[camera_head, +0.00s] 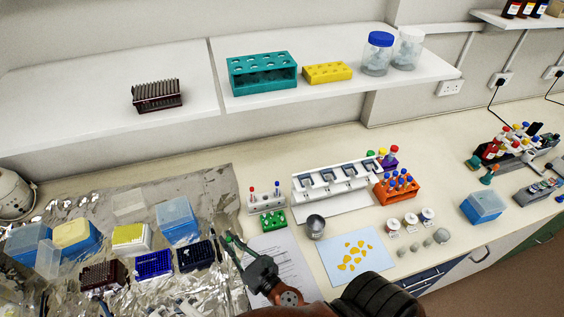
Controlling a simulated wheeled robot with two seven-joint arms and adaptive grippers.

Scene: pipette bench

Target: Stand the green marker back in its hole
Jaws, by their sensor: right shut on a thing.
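My right gripper (236,246) comes in from the bottom, over the left edge of a white paper sheet. It is shut on a slim green thing, which looks like the green marker (228,238); the gripper hides much of it, so its exact tilt is hard to tell. A small white stand (259,208) at the back of the bench holds upright markers with red and dark caps. It stands beyond the gripper, slightly to the right. My left gripper is not in view.
A green rack (272,220) stands just in front of the white stand. The pipette stand (333,193), orange tube rack (397,190) and grey round container (315,226) are to the right. Blue tip boxes (154,264) crowd the foil at left. A shelf (210,95) overhangs the back.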

